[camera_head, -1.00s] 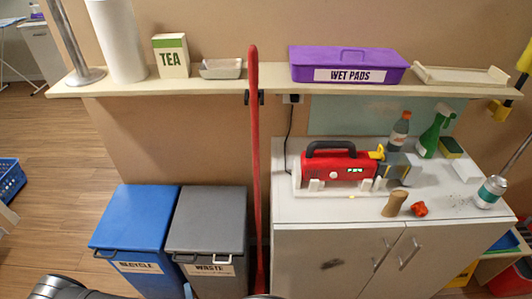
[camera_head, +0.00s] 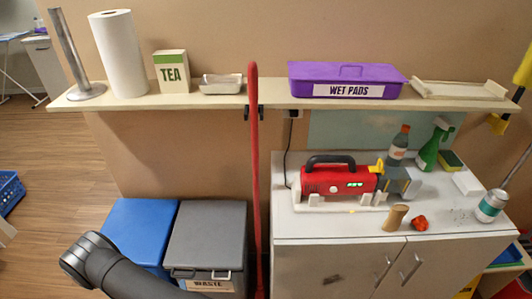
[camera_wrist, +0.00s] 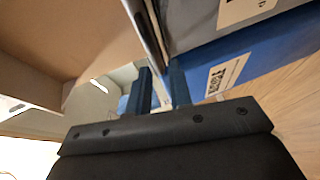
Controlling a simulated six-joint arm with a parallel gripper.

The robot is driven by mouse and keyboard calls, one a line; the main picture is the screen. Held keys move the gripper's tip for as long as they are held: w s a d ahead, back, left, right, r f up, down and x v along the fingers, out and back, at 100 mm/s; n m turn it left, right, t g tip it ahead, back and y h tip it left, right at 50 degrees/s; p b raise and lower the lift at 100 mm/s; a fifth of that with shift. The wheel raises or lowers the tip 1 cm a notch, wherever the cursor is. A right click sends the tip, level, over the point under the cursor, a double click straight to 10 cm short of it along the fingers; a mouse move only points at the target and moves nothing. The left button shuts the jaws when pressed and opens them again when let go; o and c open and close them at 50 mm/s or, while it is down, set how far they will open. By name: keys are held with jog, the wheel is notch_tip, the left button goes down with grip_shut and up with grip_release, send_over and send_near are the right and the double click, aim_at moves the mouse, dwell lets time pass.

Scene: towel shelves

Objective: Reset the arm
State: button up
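My arm (camera_head: 110,262) shows at the lower left of the head view, a dark bent link in front of the blue bin. My gripper is outside the head view. Beyond the fingers are the blue recycle bin (camera_wrist: 265,55) and the grey waste bin (camera_wrist: 192,25). I cannot tell how far the fingers are from the bins.
A shelf (camera_head: 270,101) holds a paper roll (camera_head: 118,52), tea box (camera_head: 171,72), small tray (camera_head: 221,84) and purple wet pads box (camera_head: 347,80). A red pole (camera_head: 254,180) stands beside the waste bin. The cabinet top (camera_head: 330,223) carries a red device (camera_head: 335,180), bottles and smaller items.

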aim_at(182, 277)
jog(key=shift+s, duration=0.15)
jog(key=shift+v, duration=5.9)
jog(key=x, duration=1.7)
jog(key=shift+w+r, duration=0.1)
jog(key=shift+w, duration=0.25)
jog(key=shift+r, duration=0.3)
